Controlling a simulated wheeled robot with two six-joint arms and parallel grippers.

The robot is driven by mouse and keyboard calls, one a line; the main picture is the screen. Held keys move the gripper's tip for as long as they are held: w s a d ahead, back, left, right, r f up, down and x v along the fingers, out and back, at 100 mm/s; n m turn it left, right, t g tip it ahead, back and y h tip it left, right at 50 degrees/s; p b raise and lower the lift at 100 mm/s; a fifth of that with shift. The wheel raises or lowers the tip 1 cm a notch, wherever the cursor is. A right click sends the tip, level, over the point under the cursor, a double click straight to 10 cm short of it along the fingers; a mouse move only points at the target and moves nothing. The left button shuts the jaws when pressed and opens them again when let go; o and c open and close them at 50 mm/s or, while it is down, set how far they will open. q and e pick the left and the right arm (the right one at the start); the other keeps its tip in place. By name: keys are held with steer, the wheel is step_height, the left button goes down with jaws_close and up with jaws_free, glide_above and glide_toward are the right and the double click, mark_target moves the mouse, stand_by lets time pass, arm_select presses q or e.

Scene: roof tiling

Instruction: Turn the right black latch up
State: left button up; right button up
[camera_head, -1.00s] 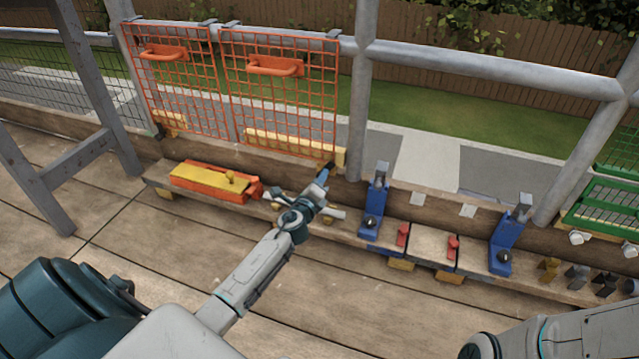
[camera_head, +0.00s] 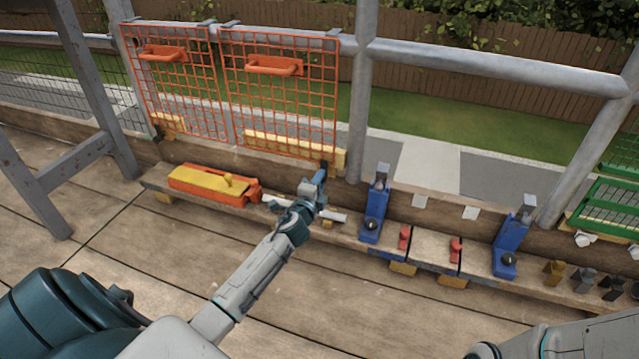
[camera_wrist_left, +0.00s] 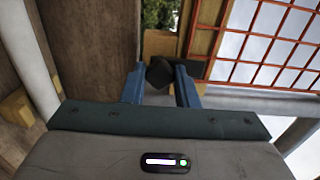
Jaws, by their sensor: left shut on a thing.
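The right black latch (camera_wrist_left: 160,72) is a small dark block at the lower corner of the right orange mesh panel (camera_head: 285,100). It sits between the two blue fingers of my left gripper (camera_wrist_left: 160,86) in the left wrist view. In the head view my left gripper (camera_head: 320,180) is at the panel's lower right corner, shut on the latch and hiding most of it. The left black latch (camera_head: 158,132) is at the lower edge of the left orange mesh panel (camera_head: 180,85). My right arm shows at the lower right, but its gripper is out of view.
A low plank (camera_head: 215,197) holds an orange and yellow box (camera_head: 215,183), two blue stands (camera_head: 375,212) and small red pieces (camera_head: 405,238). A grey post (camera_head: 358,110) stands just right of the latch. The wooden floor (camera_head: 160,270) in front is clear.

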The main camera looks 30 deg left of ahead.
stand_by(0.3)
arm_select(q)
steer(key=o, duration=1)
steer(key=shift+s, duration=0.15)
steer(key=p+v, duration=0.1)
steer(key=v, duration=0.9)
steer(key=shift+s+d+p, duration=0.15)
steer(key=shift+s+p, duration=0.1)
steer(key=shift+p, duration=0.05)
